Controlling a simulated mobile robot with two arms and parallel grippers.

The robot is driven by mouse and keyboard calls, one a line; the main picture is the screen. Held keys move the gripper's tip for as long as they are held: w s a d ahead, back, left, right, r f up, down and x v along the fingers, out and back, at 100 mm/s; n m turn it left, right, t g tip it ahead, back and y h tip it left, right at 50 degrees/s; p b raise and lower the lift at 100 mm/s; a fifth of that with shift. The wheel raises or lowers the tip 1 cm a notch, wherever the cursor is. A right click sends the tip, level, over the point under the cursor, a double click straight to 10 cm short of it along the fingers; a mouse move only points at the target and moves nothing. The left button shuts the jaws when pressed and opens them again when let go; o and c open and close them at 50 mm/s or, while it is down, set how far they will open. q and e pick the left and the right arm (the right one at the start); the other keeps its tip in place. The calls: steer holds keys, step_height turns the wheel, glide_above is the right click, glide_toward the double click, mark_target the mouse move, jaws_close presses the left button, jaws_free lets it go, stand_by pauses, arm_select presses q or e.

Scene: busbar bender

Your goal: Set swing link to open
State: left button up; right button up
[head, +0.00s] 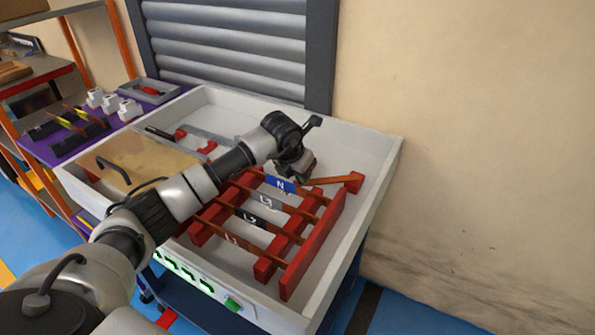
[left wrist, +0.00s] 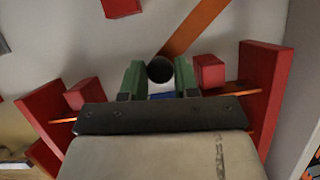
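My left arm reaches across the white-walled tray in the head view, and its gripper (head: 296,172) is low over the far end of the busbar frame, by the blue N label (head: 279,184). A copper-coloured link (head: 328,181) runs from beneath the gripper to a red block (head: 354,182). In the left wrist view, a dark round knob (left wrist: 160,69) lies between the green fingers (left wrist: 159,78), at the near end of the copper link (left wrist: 198,24). The knob about fills the gap; I cannot tell whether the fingers press on it. My right gripper is not in view.
Red supports (head: 312,245) carry several labelled bars. The white tray wall (head: 372,220) borders them on the right. A tan board (head: 140,158) with a black handle lies at left. A purple shelf (head: 100,128) holds small parts. A grey shutter (head: 230,45) stands behind.

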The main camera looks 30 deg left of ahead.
arm_select(q)
steer(key=o, duration=0.4)
steer(key=v, duration=1)
steer(key=shift+s+r, duration=0.2)
steer(key=shift+r, duration=0.15)
